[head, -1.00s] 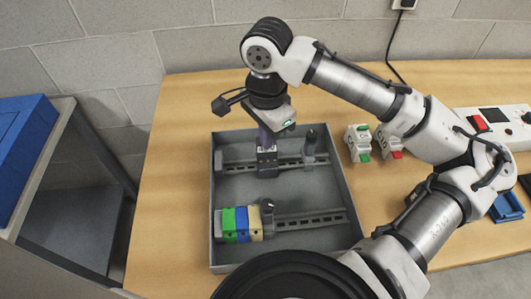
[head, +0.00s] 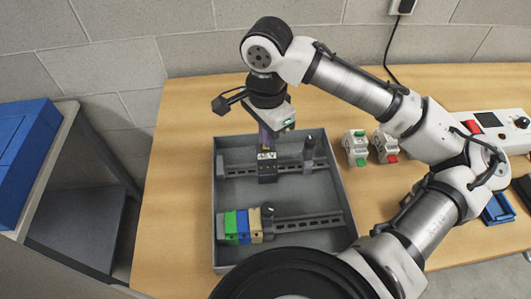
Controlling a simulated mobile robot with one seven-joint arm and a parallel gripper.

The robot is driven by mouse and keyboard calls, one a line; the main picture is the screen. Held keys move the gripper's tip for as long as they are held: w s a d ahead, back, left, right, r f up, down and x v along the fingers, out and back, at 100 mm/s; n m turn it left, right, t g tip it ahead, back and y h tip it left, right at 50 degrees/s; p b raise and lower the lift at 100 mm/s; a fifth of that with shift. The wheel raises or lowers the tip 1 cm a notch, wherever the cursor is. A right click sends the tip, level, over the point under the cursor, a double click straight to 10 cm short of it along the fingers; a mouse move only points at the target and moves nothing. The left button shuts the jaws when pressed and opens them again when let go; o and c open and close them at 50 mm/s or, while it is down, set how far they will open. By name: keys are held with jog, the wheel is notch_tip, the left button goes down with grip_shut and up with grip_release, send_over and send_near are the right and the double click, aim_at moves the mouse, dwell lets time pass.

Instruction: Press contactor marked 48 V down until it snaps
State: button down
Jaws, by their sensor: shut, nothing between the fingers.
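The contactor (head: 267,174) is a dark block with a light label reading roughly 48 V on its upper face. It sits at the upper rail (head: 240,170) inside the grey tray (head: 351,222). My gripper (head: 267,148) is shut, pointing down right at the top of the contactor, with nothing between its fingers. The fingers hide part of the contactor's top. Whether they touch it, and whether the contactor is fully seated on the rail, I cannot tell.
The lower rail (head: 310,223) carries green, blue and beige blocks (head: 243,227). Two white devices (head: 355,148) (head: 384,146) stand right of the tray. A control box (head: 490,125) and blue holder (head: 498,208) are further right.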

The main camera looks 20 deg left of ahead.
aim_at(266, 153)
notch_tip(266, 153, up, 6)
jog(key=p, duration=0.4)
jog(key=shift+f+p, duration=0.25)
jog(key=shift+p, duration=0.15)
